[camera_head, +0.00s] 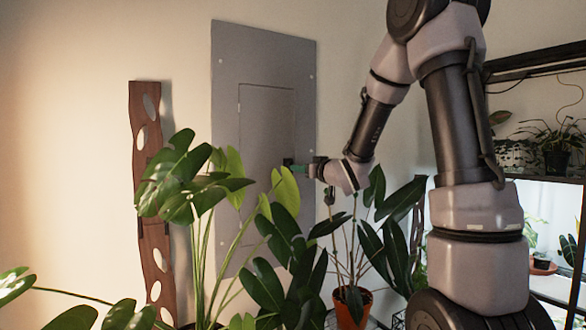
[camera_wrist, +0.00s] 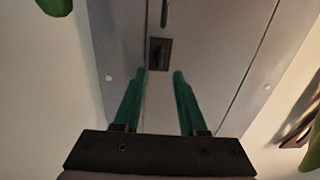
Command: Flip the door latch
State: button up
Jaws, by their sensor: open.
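A grey wall panel (camera_head: 228,70) with an inset door (camera_head: 265,115) is on the wall behind the plants. In the wrist view, a small dark latch plate (camera_wrist: 160,54) sits on the grey door surface (camera_wrist: 205,50). A slim dark piece (camera_wrist: 165,13) shows above it at the top edge. My gripper (camera_wrist: 161,73) has two green fingers spread apart, with nothing between them. The tips point at the latch plate, just short of it in the picture; contact cannot be told. In the head view, my gripper (camera_head: 296,168) is at the door's right side, and the latch cannot be made out clearly.
A tall leafy plant (camera_head: 190,180) stands in front of the panel. Another plant in an orange pot (camera_head: 352,307) stands below my arm. A brown perforated strip (camera_head: 150,240) is on the left wall. A shelf with plants (camera_head: 556,160) is at the right.

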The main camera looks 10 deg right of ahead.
aim_at(289, 167)
jog(key=x, duration=0.6)
grip_shut()
